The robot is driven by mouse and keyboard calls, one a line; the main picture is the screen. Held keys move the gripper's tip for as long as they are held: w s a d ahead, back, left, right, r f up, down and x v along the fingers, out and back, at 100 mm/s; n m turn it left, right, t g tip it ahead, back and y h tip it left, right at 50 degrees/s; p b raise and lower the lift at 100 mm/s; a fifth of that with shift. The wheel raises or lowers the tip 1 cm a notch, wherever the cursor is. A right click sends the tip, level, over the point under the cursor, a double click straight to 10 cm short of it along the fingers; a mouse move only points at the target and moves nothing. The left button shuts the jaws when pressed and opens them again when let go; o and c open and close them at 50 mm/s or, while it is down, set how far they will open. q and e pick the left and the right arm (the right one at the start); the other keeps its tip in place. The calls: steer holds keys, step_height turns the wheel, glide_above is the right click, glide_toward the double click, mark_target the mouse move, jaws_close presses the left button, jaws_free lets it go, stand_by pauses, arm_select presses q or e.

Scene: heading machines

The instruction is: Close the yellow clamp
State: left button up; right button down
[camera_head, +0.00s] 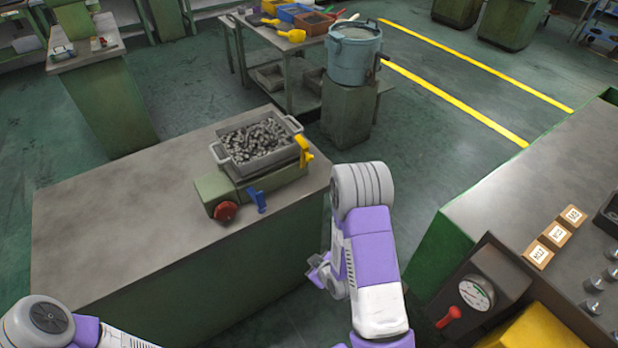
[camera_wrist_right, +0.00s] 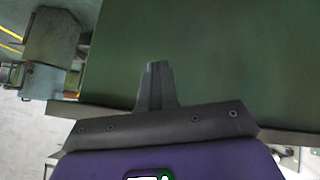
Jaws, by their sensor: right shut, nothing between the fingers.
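The yellow clamp (camera_head: 304,150) is a small lever on the right side of the green fixture (camera_head: 222,186) on the grey worktable, beside the metal bin (camera_head: 236,166). It stands up beside the bin's right end; whether it is open or closed I cannot tell. My right gripper (camera_head: 316,270) hangs beside the table's right front side, below the top and well apart from the clamp. In the right wrist view its fingers (camera_wrist_right: 157,68) are together and empty, before a green panel. The clamp is not visible there. My left gripper is out of view; only part of that arm shows.
The bin holds many small metal parts. A blue lever (camera_head: 257,200) and a red knob (camera_head: 226,211) sit on the fixture's front. The table's left half (camera_head: 110,215) is bare. A gauge panel (camera_head: 477,293) with a red lever stands at right.

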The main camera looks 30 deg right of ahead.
steer(key=w+d+r+n+t+h+b, duration=0.1)
steer(key=w+d+r+n+t+b, duration=0.2)
steer(key=w+d+r+n+t, duration=0.3)
steer(key=n+t+y+b, duration=0.1)
steer(key=n+t+b, duration=0.3)
steer(key=n+t, duration=0.3)
glide_toward(310, 160)
steer(key=shift+g, duration=0.7)
steer(key=w, duration=0.2)
steer(key=w+r, duration=0.1)
steer(key=w, duration=0.1)
steer(key=w+r, duration=0.1)
steer(key=w, duration=0.1)
steer(key=shift+w+r, duration=0.2)
steer(key=shift+r, duration=0.05)
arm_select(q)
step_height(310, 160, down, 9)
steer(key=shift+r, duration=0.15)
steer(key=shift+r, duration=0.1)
arm_select(e)
steer(key=shift+d, duration=0.1)
